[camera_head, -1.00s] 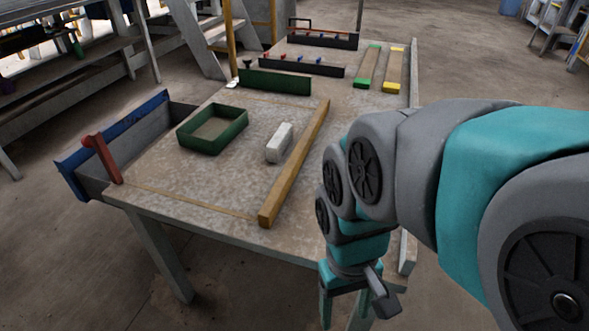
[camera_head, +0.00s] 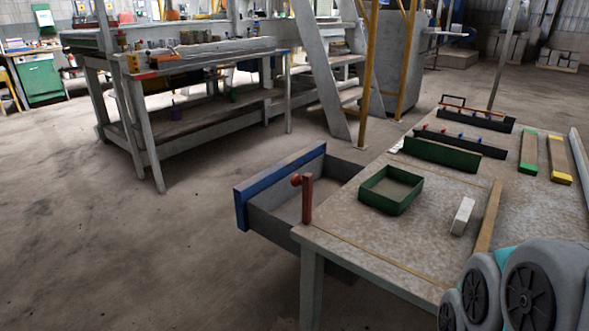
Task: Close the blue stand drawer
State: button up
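The drawer with a blue front (camera_head: 281,183) sticks out from the left side of the work table (camera_head: 365,255). It is open, and its grey inside shows empty. My arm shows at the lower right, over the table's near right part. My gripper is outside the picture.
On the table are a green tray (camera_head: 391,190), a white block (camera_head: 462,216), a wooden bar (camera_head: 488,217), a green board (camera_head: 441,155) and a dark rack (camera_head: 459,143). A grey bench (camera_head: 185,120) stands behind at left. The floor left of the drawer is clear.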

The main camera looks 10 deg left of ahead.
aim_at(266, 204)
jog(key=i+j+z, duration=0.15)
jog(key=j, duration=0.4)
jog(key=i+j+z, duration=0.15)
jog(key=j, duration=0.4)
jog(key=i+j+z, duration=0.15)
jog(key=j, duration=0.45)
jog(key=i+j+z, duration=0.15)
jog(key=j, duration=0.45)
jog(key=j+z, duration=0.15)
jog(key=j, duration=0.45)
jog(key=i+j, duration=0.25)
jog(key=i+j+z, duration=0.15)
jog(key=j, duration=0.25)
jog(key=i+j, duration=0.25)
jog(key=k+j, duration=0.1)
jog(key=j, duration=0.25)
